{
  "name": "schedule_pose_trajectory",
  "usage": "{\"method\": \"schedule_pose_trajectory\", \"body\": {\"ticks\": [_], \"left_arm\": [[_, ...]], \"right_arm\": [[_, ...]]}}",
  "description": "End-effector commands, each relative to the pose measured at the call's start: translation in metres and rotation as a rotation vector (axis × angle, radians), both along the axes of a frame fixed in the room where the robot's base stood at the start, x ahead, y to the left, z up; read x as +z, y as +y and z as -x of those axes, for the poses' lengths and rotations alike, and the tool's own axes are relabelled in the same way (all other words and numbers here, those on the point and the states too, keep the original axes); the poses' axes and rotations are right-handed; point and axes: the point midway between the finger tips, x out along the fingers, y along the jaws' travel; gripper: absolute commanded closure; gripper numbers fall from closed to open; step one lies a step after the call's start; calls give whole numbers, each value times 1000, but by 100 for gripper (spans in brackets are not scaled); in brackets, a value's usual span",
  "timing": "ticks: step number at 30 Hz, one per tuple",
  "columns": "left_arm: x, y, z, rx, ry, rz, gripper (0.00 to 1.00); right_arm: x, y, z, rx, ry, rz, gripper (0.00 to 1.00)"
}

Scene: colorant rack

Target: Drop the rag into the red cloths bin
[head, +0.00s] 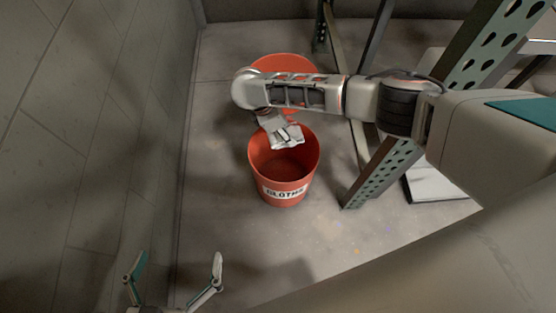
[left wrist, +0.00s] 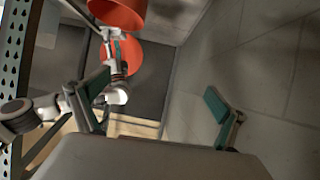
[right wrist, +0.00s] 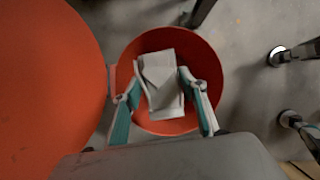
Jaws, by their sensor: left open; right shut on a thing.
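The red cloths bin (head: 291,197) stands upright on the floor in the middle of the head view, its "CLOTHS" label facing me. My right gripper (head: 272,123) reaches over the bin's far rim, pointing down. It is shut on the pale grey rag (head: 287,138), which hangs over the bin's opening. In the right wrist view the rag (right wrist: 161,72) is pinched between both fingers (right wrist: 162,90), with a round red opening (right wrist: 205,58) behind it. My left gripper (head: 177,276) is open and empty at the bottom left, away from the bin; its fingers (left wrist: 156,98) show apart in the left wrist view.
A second red round thing (head: 285,64) stands behind the bin, partly hidden by my right arm. A green-grey perforated rack post (head: 378,172) stands close to the bin's right. A wall (head: 90,120) runs along the left. The floor in front of the bin is clear.

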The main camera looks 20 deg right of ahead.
Motion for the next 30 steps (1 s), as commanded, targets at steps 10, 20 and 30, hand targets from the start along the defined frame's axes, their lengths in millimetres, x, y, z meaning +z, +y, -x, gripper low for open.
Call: {"method": "schedule_pose_trajectory", "body": {"ticks": [10, 20, 30], "left_arm": [[-1, -13, 0, 18, 7, 81, 1], [-4, -39, 8, 73, 47, 277, 1], [-1, -45, 8, 87, 51, 325, 1]], "right_arm": [[-34, 1, 1, 26, 6, 0, 78], [-62, 0, 0, 24, 3, 0, 78], [-62, 0, -3, 23, -6, 0, 78]]}}
